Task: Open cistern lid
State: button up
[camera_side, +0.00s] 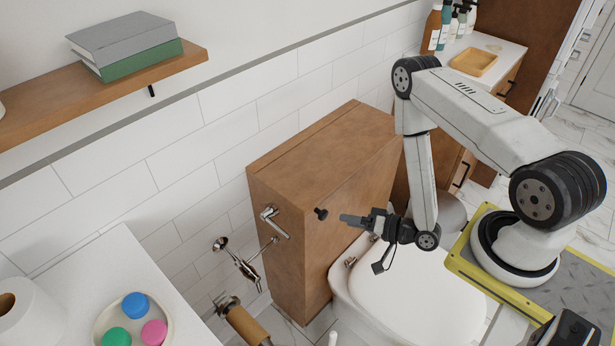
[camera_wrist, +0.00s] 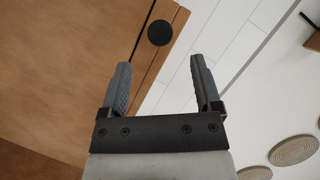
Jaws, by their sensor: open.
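The cistern is a brown wooden box (camera_side: 283,235) against the tiled wall, behind the toilet. Its wooden lid (camera_side: 325,132) lies closed on top in the side view. A round black knob (camera_side: 321,213) stands out from the wood near the box's left end. My gripper (camera_side: 345,219) is open and empty just right of the knob, its fingers pointing at it. In the wrist view, the knob (camera_wrist: 160,33) lies beyond and between the two spread fingertips of my gripper (camera_wrist: 159,62), apart from both. Thin seams run through the wood beside the knob.
The white toilet (camera_side: 415,290) is below my gripper. A chrome lever (camera_side: 273,222) and a metal sprayer (camera_side: 245,268) are at the box's left end. A paper-roll holder (camera_side: 245,325) is below them. A shelf (camera_side: 120,92) with books is at upper left.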

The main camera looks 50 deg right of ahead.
aim_at(326, 216)
jog(key=shift+w, duration=0.15)
jog(key=shift+x, duration=3.8)
grip_shut()
